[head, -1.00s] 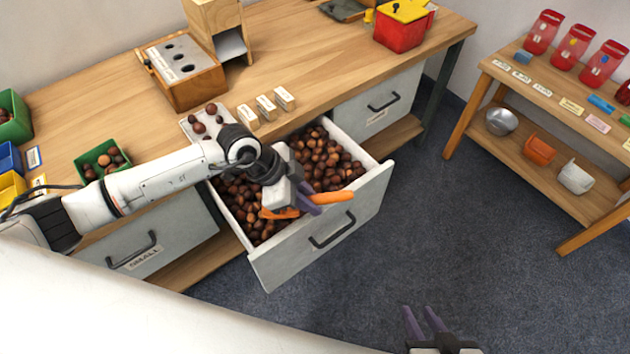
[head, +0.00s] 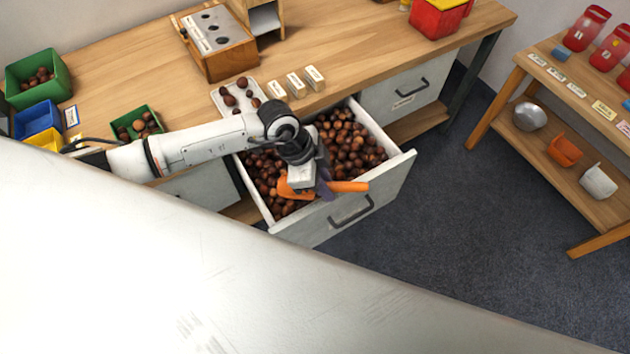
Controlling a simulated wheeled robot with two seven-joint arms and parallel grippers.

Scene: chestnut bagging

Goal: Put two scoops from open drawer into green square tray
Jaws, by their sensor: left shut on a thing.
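The open drawer (head: 300,236) is pulled out under the table and full of brown chestnuts (head: 345,140). My left gripper (head: 325,186) is shut on an orange scoop (head: 350,186), with its handle sticking out to the right. The scoop's bowl is at the chestnuts near the drawer's front; the gripper partly hides it, and I cannot tell how full it is. The green square tray (head: 120,136) stands on the table left of the drawer, behind my left arm, with several chestnuts in it. My right gripper is out of view.
A white tray (head: 218,100) with chestnuts and several small labelled blocks (head: 295,84) stand behind the drawer. A green bin (head: 18,92), a blue bin (head: 37,117) and a wooden box (head: 230,62) are also on the table. A shelf (head: 548,170) stands at the right.

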